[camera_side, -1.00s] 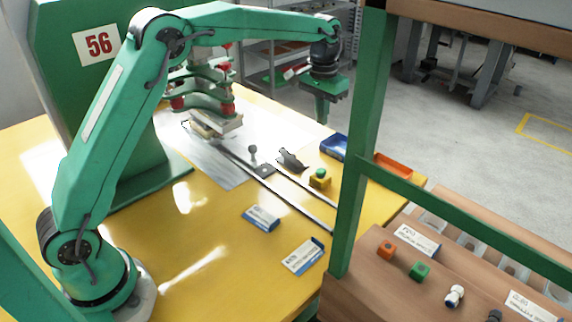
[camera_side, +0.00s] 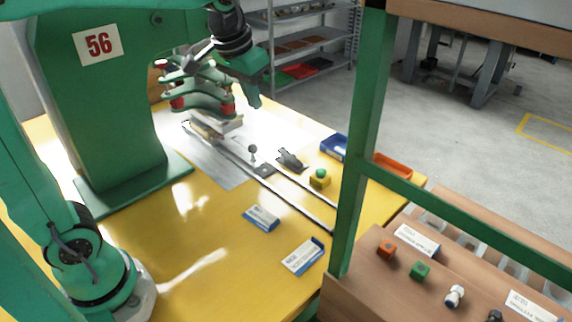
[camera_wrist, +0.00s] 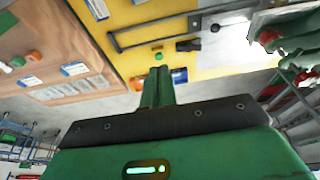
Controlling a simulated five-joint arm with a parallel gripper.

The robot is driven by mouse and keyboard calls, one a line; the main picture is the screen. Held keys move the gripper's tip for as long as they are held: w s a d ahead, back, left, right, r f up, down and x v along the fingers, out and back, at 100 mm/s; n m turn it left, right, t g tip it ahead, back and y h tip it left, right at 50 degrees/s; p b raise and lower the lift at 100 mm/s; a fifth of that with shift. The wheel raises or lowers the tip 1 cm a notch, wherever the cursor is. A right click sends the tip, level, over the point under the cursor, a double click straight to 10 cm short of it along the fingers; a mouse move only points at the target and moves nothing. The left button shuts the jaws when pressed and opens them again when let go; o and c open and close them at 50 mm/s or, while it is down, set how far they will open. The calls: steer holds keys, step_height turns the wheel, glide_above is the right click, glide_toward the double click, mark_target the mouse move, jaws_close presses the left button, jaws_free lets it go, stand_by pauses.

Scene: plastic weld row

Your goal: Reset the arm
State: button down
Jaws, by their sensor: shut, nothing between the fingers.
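My green gripper (camera_side: 254,98) hangs in the air in the side view, just right of the green welding head with red parts (camera_side: 200,85). It is above the far part of the yellow table (camera_side: 190,255) and touches nothing that I can see. In the wrist view my gripper (camera_wrist: 158,72) shows its two fingers pressed together with nothing between them. My arm is folded back, and its upper part runs out of the top left of the side view.
A green machine column (camera_side: 100,110) marked 56 stands at left. A green post (camera_side: 357,150) rises at the table's right edge. A blue bin (camera_side: 334,147), an orange bin (camera_side: 392,165) and a yellow button box (camera_side: 320,179) sit on the table's right side.

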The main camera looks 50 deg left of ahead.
steer(key=s+f+t, duration=0.1)
steer(key=s+f, duration=0.1)
steer(key=s, duration=0.6)
steer(key=s+a+f+t, duration=0.1)
steer(key=s+f, duration=0.2)
steer(key=s, duration=0.5)
steer(key=shift+a, duration=0.15)
